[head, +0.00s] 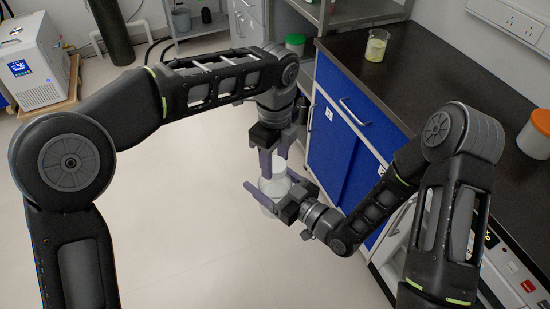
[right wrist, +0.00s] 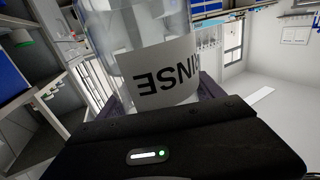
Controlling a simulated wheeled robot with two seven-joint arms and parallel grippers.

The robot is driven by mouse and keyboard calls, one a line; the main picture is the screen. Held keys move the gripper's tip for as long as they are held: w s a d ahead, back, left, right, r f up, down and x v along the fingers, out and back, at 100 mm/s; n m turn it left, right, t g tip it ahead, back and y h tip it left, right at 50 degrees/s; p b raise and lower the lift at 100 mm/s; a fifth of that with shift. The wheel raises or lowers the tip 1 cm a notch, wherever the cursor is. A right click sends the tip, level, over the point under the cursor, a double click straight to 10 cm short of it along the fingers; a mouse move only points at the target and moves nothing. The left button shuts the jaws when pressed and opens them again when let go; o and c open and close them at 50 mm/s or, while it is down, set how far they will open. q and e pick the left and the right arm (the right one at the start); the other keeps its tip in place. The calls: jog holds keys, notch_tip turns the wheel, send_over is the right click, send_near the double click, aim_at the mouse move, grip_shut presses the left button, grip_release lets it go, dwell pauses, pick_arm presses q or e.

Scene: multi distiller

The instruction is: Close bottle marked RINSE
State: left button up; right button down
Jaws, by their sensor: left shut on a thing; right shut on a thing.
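The clear bottle (head: 272,187) is held in mid-air in front of the blue cabinet, between my two grippers. In the right wrist view, its white label (right wrist: 165,77) reads RINSE, upside down in that picture. My right gripper (head: 270,196) is shut around the bottle's body, with a finger on each side. My left gripper (head: 273,165) points down from above and is shut at the bottle's top. What it grips there is mostly hidden by its fingers; it looks like the cap. I cannot tell whether the cap is seated on the neck.
The blue-fronted cabinet (head: 335,140) with its dark counter stands close on the right. On the counter are a beaker with yellowish contents (head: 377,46) and an orange-lidded jar (head: 537,135). A green-lidded jar (head: 295,44) sits on the back shelf.

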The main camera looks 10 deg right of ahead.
pick_arm(q)
jog(key=m, duration=0.5)
jog(key=shift+m, duration=0.3)
jog(key=m, duration=0.2)
jog(key=shift+m, duration=0.4)
jog(key=m, duration=0.5)
jog(key=shift+w, duration=0.1)
jog(key=m, duration=0.4)
jog(key=o, duration=1.3)
jog(key=shift+r, duration=2.25)
